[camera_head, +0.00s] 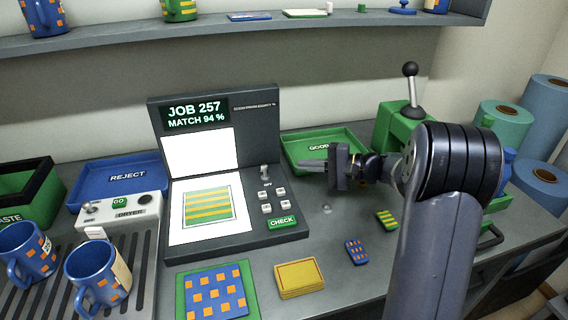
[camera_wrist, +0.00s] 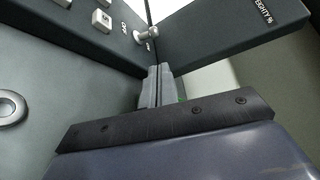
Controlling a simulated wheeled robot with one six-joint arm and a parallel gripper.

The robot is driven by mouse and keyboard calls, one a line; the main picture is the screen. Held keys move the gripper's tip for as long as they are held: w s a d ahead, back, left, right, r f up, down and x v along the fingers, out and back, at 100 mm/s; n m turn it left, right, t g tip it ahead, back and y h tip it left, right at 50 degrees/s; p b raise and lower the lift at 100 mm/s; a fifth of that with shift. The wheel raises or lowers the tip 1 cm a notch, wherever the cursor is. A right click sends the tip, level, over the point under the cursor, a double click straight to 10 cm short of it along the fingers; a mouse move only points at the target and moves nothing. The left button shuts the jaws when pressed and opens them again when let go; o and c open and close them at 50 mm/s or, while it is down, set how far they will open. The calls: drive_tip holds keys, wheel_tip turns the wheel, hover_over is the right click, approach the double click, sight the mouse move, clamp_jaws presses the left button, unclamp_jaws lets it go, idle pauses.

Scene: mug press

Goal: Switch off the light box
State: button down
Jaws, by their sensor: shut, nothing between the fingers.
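The light box (camera_head: 255,232) is a dark grey unit with a lit white panel (camera_head: 176,222), on which a green-and-yellow striped print (camera_head: 208,204) lies. Its screen reads JOB 257, MATCH 94 %. A small metal toggle switch (camera_head: 264,171) stands at its upper right above the word OFF. In the wrist view the toggle (camera_wrist: 147,34) is just ahead and left of the fingertips. My gripper (camera_head: 305,166) is shut and empty, right of the toggle and apart from it; its closed fingers (camera_wrist: 158,72) show in the wrist view.
The green GOOD tray (camera_head: 290,139) lies behind my gripper. White keys and a green CHECK button (camera_head: 283,222) sit below the toggle. The blue REJECT tray (camera_head: 88,193), dryer (camera_head: 150,208) and mugs are left. A green lever press (camera_head: 393,122) stands right.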

sight(274, 171)
drive_tip(key=x, duration=0.9)
drive_tip(key=shift+a, duration=0.3)
drive_tip(key=shift+f+b, duration=0.15)
drive_tip(key=shift+b, duration=0.4)
